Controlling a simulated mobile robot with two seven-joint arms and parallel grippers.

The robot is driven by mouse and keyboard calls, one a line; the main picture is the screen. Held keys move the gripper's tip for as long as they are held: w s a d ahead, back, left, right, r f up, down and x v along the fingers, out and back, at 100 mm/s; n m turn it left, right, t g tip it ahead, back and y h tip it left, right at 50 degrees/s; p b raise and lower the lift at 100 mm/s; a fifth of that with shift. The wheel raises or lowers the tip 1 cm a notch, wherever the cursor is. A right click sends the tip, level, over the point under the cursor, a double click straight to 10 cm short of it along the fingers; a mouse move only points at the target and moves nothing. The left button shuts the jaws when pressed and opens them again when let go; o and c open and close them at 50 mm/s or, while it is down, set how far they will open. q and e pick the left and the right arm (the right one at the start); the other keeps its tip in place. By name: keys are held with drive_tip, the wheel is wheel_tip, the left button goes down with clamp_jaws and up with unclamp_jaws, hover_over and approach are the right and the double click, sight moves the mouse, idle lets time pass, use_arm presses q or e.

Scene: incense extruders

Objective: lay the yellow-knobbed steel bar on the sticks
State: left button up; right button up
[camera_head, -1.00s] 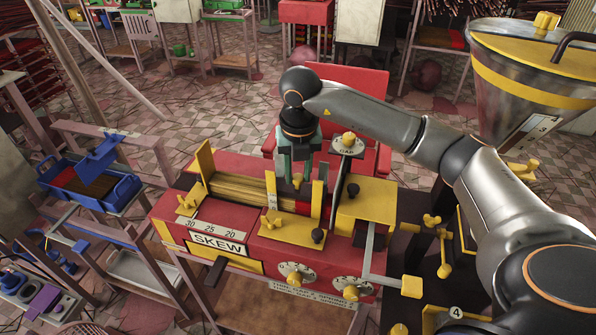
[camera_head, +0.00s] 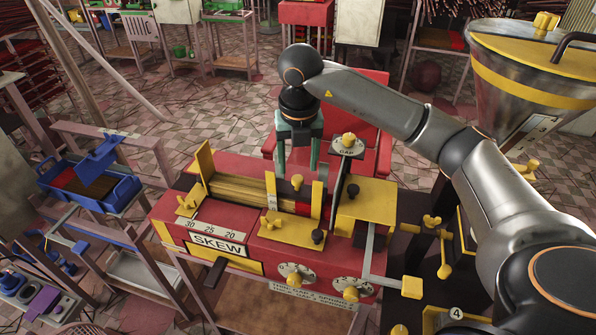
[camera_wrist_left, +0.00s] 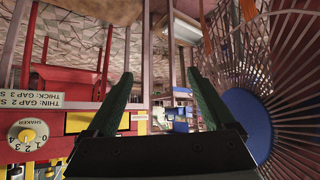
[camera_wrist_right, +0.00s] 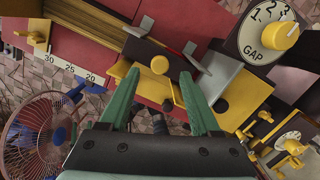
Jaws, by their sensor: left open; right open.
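A bundle of thin tan sticks (camera_head: 238,191) lies in the red machine's trough. The steel bar (camera_wrist_right: 143,50), looking dark, with a yellow knob (camera_wrist_right: 160,64), sits at the right part of the trough; it is small in the head view (camera_head: 297,186). Whether it touches the sticks is hard to tell. My right gripper (camera_head: 298,168) is open, pointing down just above and behind the bar, apart from it. In the right wrist view its green fingers (camera_wrist_right: 163,80) are spread, with the knob showing beyond them. My left gripper (camera_wrist_left: 160,80) is open and empty, seen only in its own wrist view.
An upright yellow plate (camera_head: 317,200) and the GAP dial plate (camera_head: 347,146) stand close right of the bar. A large steel hopper (camera_head: 530,75) is at the upper right. A caged fan (camera_wrist_left: 290,90) is near my left gripper.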

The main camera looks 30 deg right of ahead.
wheel_tip(320, 180, up, 8)
drive_tip(key=shift+s+a+r+p, duration=0.15)
drive_tip(key=shift+s+a+p, duration=0.1)
drive_tip(key=shift+s+p, duration=0.15)
drive_tip(key=shift+s, duration=0.1)
